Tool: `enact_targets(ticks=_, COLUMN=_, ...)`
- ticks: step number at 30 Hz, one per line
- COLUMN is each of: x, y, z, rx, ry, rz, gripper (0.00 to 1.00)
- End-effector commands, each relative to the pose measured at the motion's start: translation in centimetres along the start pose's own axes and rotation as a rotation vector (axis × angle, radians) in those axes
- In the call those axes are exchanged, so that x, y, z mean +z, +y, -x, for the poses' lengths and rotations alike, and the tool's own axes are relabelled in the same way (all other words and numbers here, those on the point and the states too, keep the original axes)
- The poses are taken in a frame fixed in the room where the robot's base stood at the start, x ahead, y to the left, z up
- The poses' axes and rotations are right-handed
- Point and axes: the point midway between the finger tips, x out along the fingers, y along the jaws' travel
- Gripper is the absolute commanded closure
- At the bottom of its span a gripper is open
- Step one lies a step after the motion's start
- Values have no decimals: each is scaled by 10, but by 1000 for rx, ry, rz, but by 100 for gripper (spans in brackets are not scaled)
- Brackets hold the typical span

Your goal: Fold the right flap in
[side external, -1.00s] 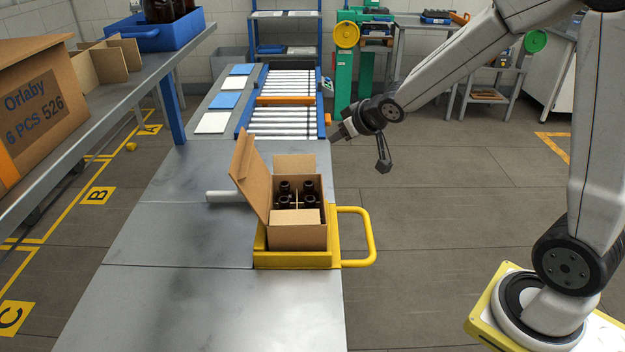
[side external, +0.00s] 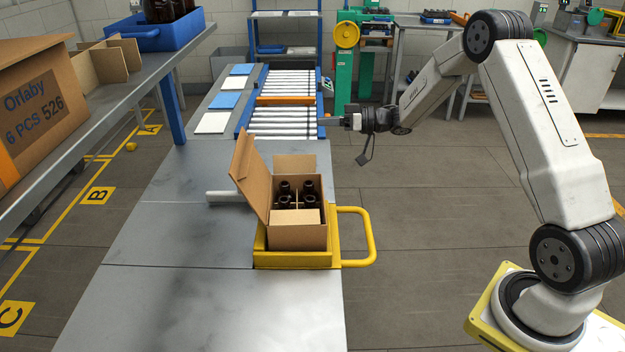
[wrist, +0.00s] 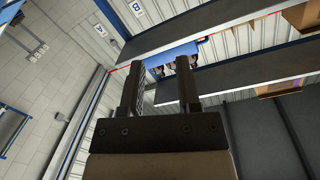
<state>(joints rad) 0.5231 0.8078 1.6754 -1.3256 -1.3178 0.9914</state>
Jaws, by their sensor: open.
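An open cardboard box (side external: 297,237) stands in a yellow holder (side external: 292,261) on the metal bench, with several dark bottles (side external: 284,188) inside. Its left flap (side external: 251,174) stands up, leaning outward to the left. The back flap (side external: 295,163) is up. A lighter cardboard panel (side external: 296,216) lies over the front part of the opening. No raised right flap shows; I cannot tell how it lies. My gripper (side external: 322,121) is beyond and above the box in the side view, pointing left, apart from it. The wrist view shows my gripper (wrist: 160,72) open and empty.
The holder has a yellow handle loop (side external: 371,238) on its right. A pale cylinder (side external: 224,197) lies left of the box. A roller conveyor (side external: 285,118) is behind. A shelf (side external: 110,118) with a large carton (side external: 38,115) runs along the left. The front bench is clear.

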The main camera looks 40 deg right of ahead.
Motion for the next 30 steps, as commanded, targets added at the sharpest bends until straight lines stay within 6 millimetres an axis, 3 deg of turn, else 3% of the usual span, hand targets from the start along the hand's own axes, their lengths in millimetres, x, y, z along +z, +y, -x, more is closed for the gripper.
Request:
enact_targets(ticks=5, x=16, y=1, z=17, rx=-143, ry=2, rz=-73, gripper=58)
enact_targets(ticks=12, x=64, y=18, z=12, rx=-139, ry=1, rz=-72, gripper=58)
enact_targets(ticks=17, x=86, y=26, z=11, rx=-139, ry=2, rz=-69, gripper=58)
enact_targets(ticks=30, x=94, y=28, z=6, rx=-138, ry=2, rz=-66, gripper=58)
